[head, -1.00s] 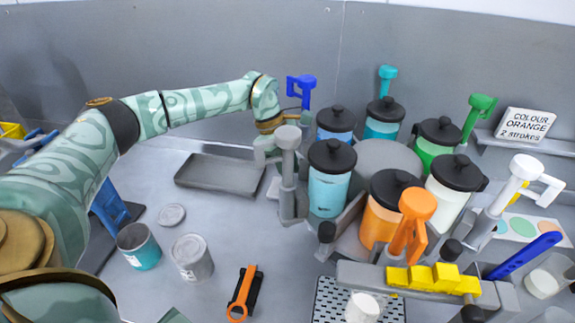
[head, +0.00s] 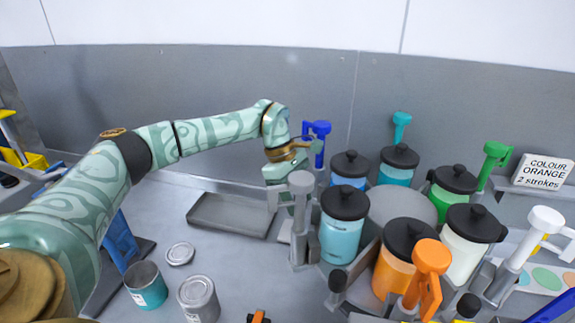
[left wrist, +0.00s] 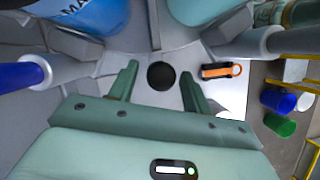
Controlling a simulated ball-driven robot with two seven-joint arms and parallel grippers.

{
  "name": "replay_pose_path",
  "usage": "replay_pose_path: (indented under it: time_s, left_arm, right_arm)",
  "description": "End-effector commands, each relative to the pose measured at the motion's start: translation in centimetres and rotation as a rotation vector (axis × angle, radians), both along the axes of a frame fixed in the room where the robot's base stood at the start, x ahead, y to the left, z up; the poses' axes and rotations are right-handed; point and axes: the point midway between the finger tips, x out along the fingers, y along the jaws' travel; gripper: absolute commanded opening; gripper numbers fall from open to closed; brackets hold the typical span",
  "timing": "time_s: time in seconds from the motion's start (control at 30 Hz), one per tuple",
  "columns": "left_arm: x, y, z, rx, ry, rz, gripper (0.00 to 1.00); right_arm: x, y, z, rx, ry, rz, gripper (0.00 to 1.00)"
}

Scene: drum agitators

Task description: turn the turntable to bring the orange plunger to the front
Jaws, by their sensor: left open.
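The orange plunger (head: 430,265) stands at the front right of the turntable, by the orange canister (head: 393,278). The turntable's round grey hub (head: 400,208) sits among several black-lidded canisters. Blue (head: 317,133), teal (head: 401,125), green (head: 495,160), white (head: 540,228) and grey (head: 300,190) plungers stand around it. My left gripper (head: 283,192) is low at the turntable's left side, partly behind the grey plunger. In the left wrist view, my left gripper (left wrist: 160,82) is open, with a black knob (left wrist: 161,75) showing between its fingers; contact cannot be told. My right gripper is not in view.
A grey tray (head: 232,214) lies left of the turntable. A teal paint tin (head: 146,284), a grey tin (head: 198,298) and a lid (head: 180,254) are at the front left. A sign (head: 544,172) reads "COLOUR ORANGE 2 strokes". The back wall is close behind the canisters.

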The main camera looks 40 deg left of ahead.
Motion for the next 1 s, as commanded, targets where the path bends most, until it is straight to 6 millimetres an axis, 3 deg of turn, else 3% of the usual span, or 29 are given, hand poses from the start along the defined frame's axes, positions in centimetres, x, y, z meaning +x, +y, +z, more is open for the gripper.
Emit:
replay_pose_path:
  time_s: [0.2, 0.43, 0.63, 1.0]
  left_arm:
    - [0.1, 2.3, 5.9, 0.000, -0.006, 0.002, 0.49]
    - [0.0, 4.1, 10.3, 0.000, -0.003, 0.001, 0.49]
    - [0.0, 4.6, 11.6, 0.000, 0.000, 0.000, 0.49]
    - [0.0, 4.6, 11.6, 0.000, 0.000, -0.001, 0.49]
  right_arm:
    - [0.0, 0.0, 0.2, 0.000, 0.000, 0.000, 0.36]
    - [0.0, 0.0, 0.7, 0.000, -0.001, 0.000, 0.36]
    - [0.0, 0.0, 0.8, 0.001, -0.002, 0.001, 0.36]
    - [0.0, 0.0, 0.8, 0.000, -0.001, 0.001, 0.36]
